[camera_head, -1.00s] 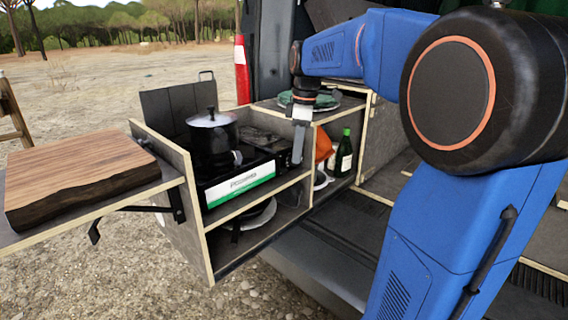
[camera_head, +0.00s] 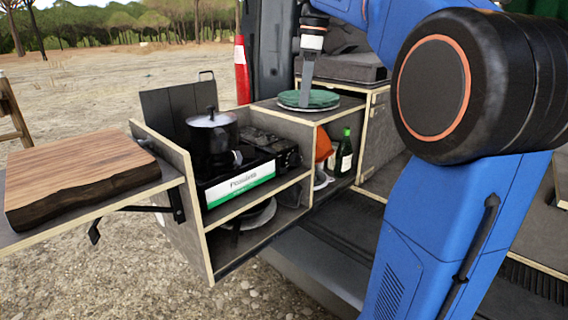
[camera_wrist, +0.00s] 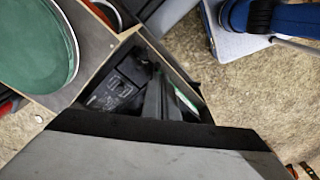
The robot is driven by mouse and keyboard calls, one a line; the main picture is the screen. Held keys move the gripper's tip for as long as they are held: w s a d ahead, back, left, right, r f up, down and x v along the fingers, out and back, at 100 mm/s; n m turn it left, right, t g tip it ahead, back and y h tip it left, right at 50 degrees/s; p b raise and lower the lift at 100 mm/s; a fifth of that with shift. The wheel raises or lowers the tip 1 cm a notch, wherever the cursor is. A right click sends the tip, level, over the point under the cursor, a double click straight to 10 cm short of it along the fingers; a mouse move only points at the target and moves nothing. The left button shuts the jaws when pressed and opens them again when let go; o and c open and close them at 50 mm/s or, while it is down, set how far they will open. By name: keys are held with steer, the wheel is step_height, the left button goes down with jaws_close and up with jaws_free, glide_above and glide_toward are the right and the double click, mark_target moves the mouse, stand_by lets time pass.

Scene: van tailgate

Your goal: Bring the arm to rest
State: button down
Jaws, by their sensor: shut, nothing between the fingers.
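My gripper (camera_head: 306,92) hangs from the raised blue arm, pointing down, with its fingers together and nothing held. In the head view it is in front of or above the green-topped round plate (camera_head: 308,99) on the cabinet top. In the wrist view the gripper's grey body fills the bottom, and the green round thing (camera_wrist: 35,45) is at the upper left, apart from it. How high the fingertips are above the cabinet top is hard to tell.
The kitchen cabinet (camera_head: 205,232) holds a stove (camera_head: 240,184) with a lidded black pot (camera_head: 212,143). A green bottle (camera_head: 344,152) stands in a side compartment. A wooden board (camera_head: 80,172) lies on the left shelf.

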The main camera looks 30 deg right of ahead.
steer(key=shift+r, duration=0.3)
stand_by(0.4)
steer(key=s+a+f+m+t, duration=0.1)
steer(key=s+a+f+m, duration=0.2)
steer(key=s+f, duration=0.5)
steer(key=s+a+f+m+t, duration=0.1)
steer(key=s+a+f+m, duration=0.3)
steer(key=s+f, duration=0.4)
steer(key=s+a+f+m+t+h, duration=0.1)
steer(key=s+a+f+m, duration=0.3)
steer(key=s+f, duration=0.4)
step_height(320, 180, down, 7)
steer(key=shift+a+t, duration=0.35)
steer(key=shift+t, duration=0.25)
